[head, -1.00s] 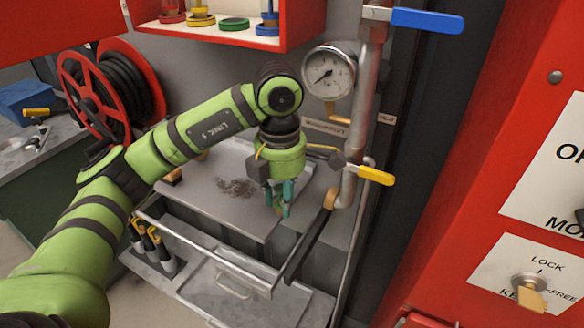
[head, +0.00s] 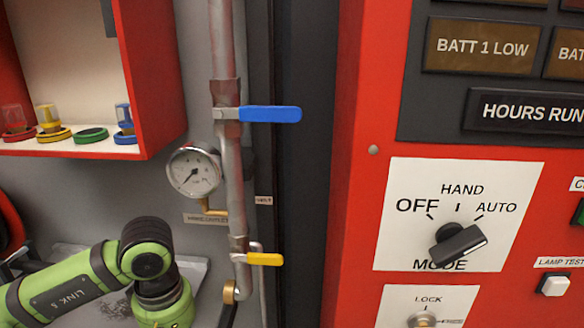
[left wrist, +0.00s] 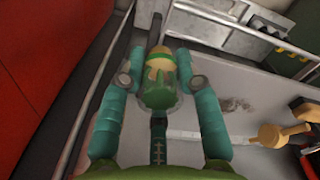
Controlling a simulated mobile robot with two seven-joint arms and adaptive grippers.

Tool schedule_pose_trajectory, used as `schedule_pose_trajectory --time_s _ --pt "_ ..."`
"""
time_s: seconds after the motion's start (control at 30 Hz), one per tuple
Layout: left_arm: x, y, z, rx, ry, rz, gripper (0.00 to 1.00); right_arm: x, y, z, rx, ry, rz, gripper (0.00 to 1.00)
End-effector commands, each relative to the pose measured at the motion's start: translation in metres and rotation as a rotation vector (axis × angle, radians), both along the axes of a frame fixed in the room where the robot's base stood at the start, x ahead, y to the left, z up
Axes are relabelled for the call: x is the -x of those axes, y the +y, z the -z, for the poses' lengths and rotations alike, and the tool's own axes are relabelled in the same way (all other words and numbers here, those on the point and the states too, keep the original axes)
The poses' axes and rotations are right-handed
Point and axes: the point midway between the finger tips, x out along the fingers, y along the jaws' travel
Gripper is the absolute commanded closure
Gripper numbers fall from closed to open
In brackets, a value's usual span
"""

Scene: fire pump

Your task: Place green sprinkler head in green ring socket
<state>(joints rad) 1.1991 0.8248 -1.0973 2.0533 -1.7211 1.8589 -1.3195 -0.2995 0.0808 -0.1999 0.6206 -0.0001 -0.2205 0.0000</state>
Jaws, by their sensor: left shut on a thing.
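The green sprinkler head (left wrist: 158,88) shows in the left wrist view, a clear green cap with a brass-coloured part at its far end. My left gripper (left wrist: 158,66) is shut on it, with one teal finger on each side. In the head view only my left wrist and forearm show at the lower left; the fingers are below the picture. The green ring socket (head: 91,135) is on the lower shelf of the red wall cabinet, empty, between the yellow and blue rings. My wrist is below the cabinet. My right gripper is not in view.
The red cabinet (head: 160,85) also holds red, yellow (head: 46,118) and blue (head: 124,116) heads in their rings. To its right are a gauge (head: 194,173) and a pipe with blue (head: 270,114) and yellow (head: 264,259) lever handles. A red control panel (head: 350,200) fills the right.

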Motion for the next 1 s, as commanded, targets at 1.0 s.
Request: schedule_pose_trajectory --time_s 1.0 --pt "0.039 -0.005 0.110 0.010 0.026 0.663 1.00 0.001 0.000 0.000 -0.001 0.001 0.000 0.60"
